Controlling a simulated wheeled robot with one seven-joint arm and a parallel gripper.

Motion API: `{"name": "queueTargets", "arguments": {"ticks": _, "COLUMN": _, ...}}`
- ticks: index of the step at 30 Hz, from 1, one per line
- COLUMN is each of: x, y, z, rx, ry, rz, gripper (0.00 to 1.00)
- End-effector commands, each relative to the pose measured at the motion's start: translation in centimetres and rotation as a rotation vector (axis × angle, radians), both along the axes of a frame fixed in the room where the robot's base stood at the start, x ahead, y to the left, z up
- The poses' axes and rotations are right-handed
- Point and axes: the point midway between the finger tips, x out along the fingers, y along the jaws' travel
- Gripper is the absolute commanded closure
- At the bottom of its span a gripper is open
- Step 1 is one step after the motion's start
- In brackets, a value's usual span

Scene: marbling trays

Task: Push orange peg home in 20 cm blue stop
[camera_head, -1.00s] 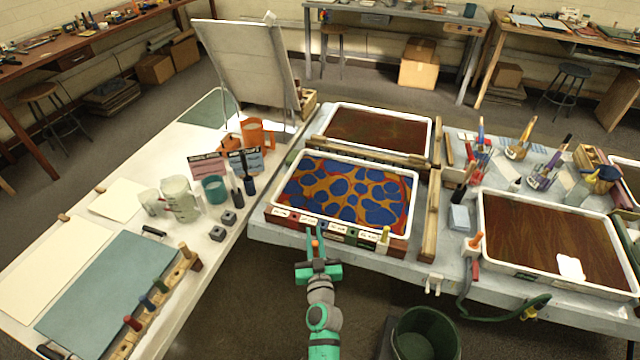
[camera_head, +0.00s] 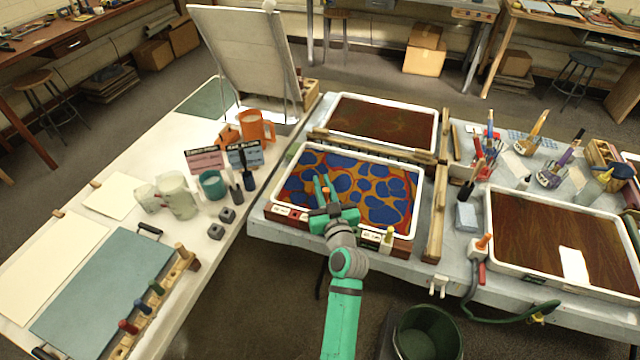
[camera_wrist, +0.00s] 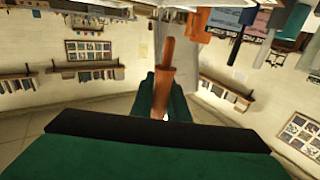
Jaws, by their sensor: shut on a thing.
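My gripper (camera_head: 322,186) is over the front part of the blue and orange marbled tray (camera_head: 413,205). It is shut on an orange peg (camera_wrist: 165,70), which stands between the fingers in the wrist view. The peg shows only as a small orange spot in the head view (camera_head: 326,191). A row of labelled stop blocks (camera_head: 291,214) runs along the tray's front edge. A yellow peg (camera_head: 389,236) stands at the row's right end. My gripper and arm cover the middle of the row. I cannot make out which block is the 20 cm blue stop.
A second tray (camera_head: 436,118) lies behind, and a brown tray (camera_head: 488,225) to the right. A wooden rail (camera_head: 436,225) stands between them. An orange-topped white fixture (camera_head: 478,247) is at the table's front edge. A dark bin (camera_head: 427,335) is below.

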Motion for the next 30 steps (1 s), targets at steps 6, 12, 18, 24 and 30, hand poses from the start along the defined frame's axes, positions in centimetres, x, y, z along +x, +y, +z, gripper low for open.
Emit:
{"name": "queueTargets", "arguments": {"ticks": 6, "x": 0.0, "y": 0.4, "z": -1.5, "rx": 0.001, "ry": 0.002, "rz": 0.006, "gripper": 1.00}}
{"name": "queueTargets", "arguments": {"ticks": 12, "x": 0.0, "y": 0.4, "z": -3.2, "rx": 0.001, "ry": 0.002, "rz": 0.005, "gripper": 1.00}}
{"name": "queueTargets", "arguments": {"ticks": 18, "x": 0.0, "y": 0.4, "z": -4.6, "rx": 0.002, "ry": 0.001, "rz": 0.006, "gripper": 1.00}}
{"name": "queueTargets", "arguments": {"ticks": 24, "x": 0.0, "y": 0.4, "z": -5.6, "rx": 0.000, "ry": 0.000, "rz": 0.005, "gripper": 1.00}}
{"name": "queueTargets", "arguments": {"ticks": 30, "x": 0.0, "y": 0.3, "z": -5.8, "rx": 0.001, "ry": 0.000, "rz": 0.004, "gripper": 1.00}}
